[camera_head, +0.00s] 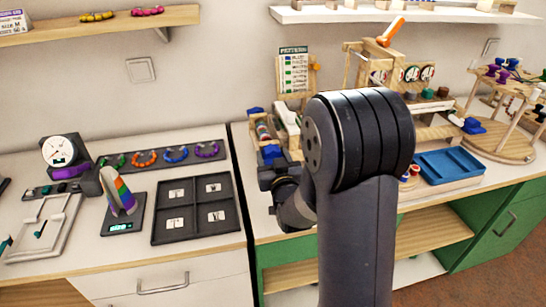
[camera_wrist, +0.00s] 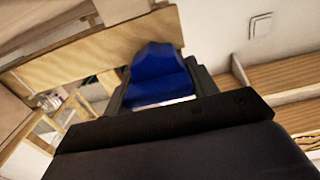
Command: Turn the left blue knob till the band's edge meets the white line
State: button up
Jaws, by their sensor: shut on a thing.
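My gripper (camera_wrist: 160,82) is shut on a blue knob (camera_wrist: 158,68) in the wrist view, with a dark finger on each side of it. The knob is set against a pale wooden board (camera_wrist: 100,62). In the head view my gripper (camera_head: 274,172) is at the front of a small wooden bead stand, partly hidden by my arm. A blue knob (camera_head: 271,152) shows just above it, and another blue part (camera_head: 255,111) is at the stand's back left. I cannot make out the band's edge or the white line in either view.
A chart board (camera_head: 294,75) stands behind the bead stand. A blue tray (camera_head: 448,166) and a round wooden rack (camera_head: 500,145) are to the right. A black compartment tray (camera_head: 195,230) lies on the left counter. A shelf (camera_head: 400,16) hangs above.

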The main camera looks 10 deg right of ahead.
jog(key=shift+c, duration=1.2)
jog(key=shift+f+b, duration=0.15)
jog(key=shift+b, duration=0.3)
jog(key=n+b, duration=0.2)
jog(key=shift+f+b, duration=0.1)
jog(key=shift+b, duration=0.2)
jog(key=n+b, duration=0.3)
jog(key=b, duration=0.1)
jog(key=shift+a+n, duration=0.15)
jog(key=shift+n, duration=0.15)
jog(key=shift+r, duration=0.2)
jog(key=o, duration=1)
